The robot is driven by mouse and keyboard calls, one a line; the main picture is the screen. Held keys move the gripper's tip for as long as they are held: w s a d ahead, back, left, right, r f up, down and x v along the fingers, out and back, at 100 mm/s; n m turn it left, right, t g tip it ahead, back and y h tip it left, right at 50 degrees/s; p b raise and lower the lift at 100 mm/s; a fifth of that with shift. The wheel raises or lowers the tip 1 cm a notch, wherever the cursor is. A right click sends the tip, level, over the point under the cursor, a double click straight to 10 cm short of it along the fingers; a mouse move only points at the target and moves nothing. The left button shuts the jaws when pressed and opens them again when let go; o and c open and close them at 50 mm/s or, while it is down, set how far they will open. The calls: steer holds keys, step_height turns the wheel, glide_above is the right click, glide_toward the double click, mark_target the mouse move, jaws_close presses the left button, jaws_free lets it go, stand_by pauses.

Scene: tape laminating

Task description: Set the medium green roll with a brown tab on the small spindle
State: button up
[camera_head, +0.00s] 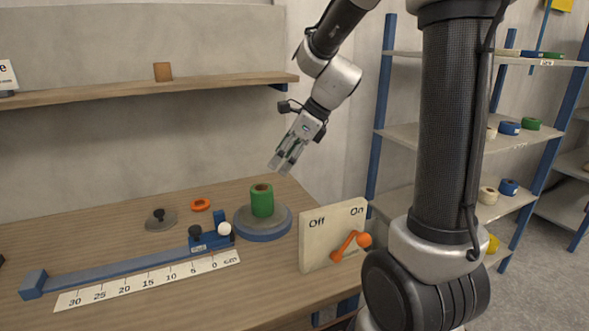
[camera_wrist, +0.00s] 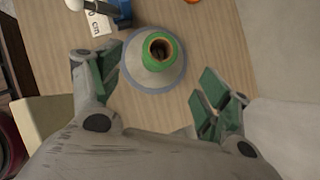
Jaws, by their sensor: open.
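A green roll (camera_head: 262,201) stands upright on a round grey platform with a blue rim (camera_head: 264,229) on the table. In the wrist view the roll (camera_wrist: 148,65) shows from above with a brown inner ring and dark centre; I cannot make out a tab. A flat grey disc with a dark knob (camera_head: 160,219) lies left of it; I cannot tell whether this is the small spindle. My gripper (camera_head: 282,166) is open and empty, above and slightly right of the roll. The wrist view shows its green-padded fingers apart (camera_wrist: 157,84).
A blue rail (camera_head: 120,269) with a ruler (camera_head: 150,280) runs along the table's left. An Off/On panel with an orange lever (camera_head: 345,244) stands at right. Shelves at right hold green (camera_head: 531,124), blue and cream rolls.

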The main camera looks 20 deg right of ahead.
steer(key=s+d+r+n+h, duration=0.2)
steer(key=s+d+n, duration=0.2)
steer(key=s+n, duration=0.7)
steer(key=s+d+r+n+h, duration=0.2)
steer(key=s+d+n, duration=0.3)
steer(key=s+n, duration=0.7)
steer(key=shift+d+r+n+t+h, duration=0.2)
steer(key=shift+r+n+t+h, duration=0.2)
steer(key=shift+n+h, duration=0.3)
